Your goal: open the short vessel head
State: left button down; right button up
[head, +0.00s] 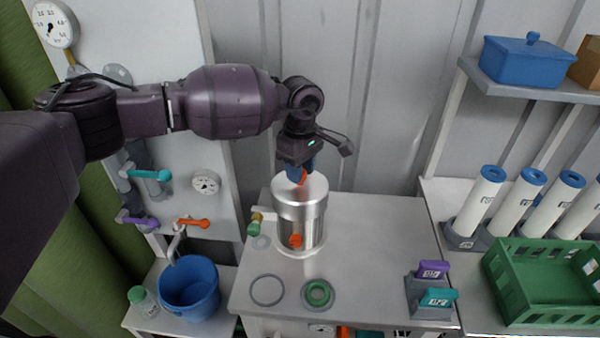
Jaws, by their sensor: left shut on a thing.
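The short vessel (313,229) is a steel cylinder standing upright on the grey bench. Its round steel head (285,192) sits at the top, level, with no clear gap seen beneath it. An orange handle (303,178) stands on the head. My left gripper (301,175) reaches down from above and is shut on this handle; its blue fingers partly hide it. Another orange part (295,240) shows low on the vessel's front. A side fitting with a green end (254,229) sticks out at its left. My right gripper is not in view.
A dark ring (267,304) and a green ring (332,295) lie in front of the vessel. Purple (433,269) and teal (438,298) handled pieces stand at the bench's right. A blue bucket (218,299) is at left. White tubes and a green crate (512,303) are at right.

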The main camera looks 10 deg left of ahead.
pick_arm(q)
jog(key=shift+w+r+g+b, duration=0.15)
jog(key=shift+w+g+b, duration=0.3)
jog(key=shift+g+b, duration=0.15)
jog(key=w+g+b, duration=0.1)
jog(key=g+b, duration=0.1)
jog(key=b, duration=0.1)
jog(key=w+r+g+b, duration=0.1)
jog(key=w+g+b, duration=0.1)
jog(key=b, duration=0.2)
jog(key=shift+w+r+b, duration=0.15)
jog(key=shift+b, duration=0.15)
jog(key=shift+w+r+g, duration=0.1)
jog(key=shift+g, duration=0.2)
jog(key=shift+w+r+b, duration=0.2)
jog(key=shift+r+b, duration=0.05)
jog(key=shift+b, duration=0.45)
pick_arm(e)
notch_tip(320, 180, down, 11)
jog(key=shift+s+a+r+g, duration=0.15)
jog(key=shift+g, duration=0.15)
pick_arm(q)
jog(key=shift+r+g, duration=0.15)
jog(key=shift+g, duration=0.15)
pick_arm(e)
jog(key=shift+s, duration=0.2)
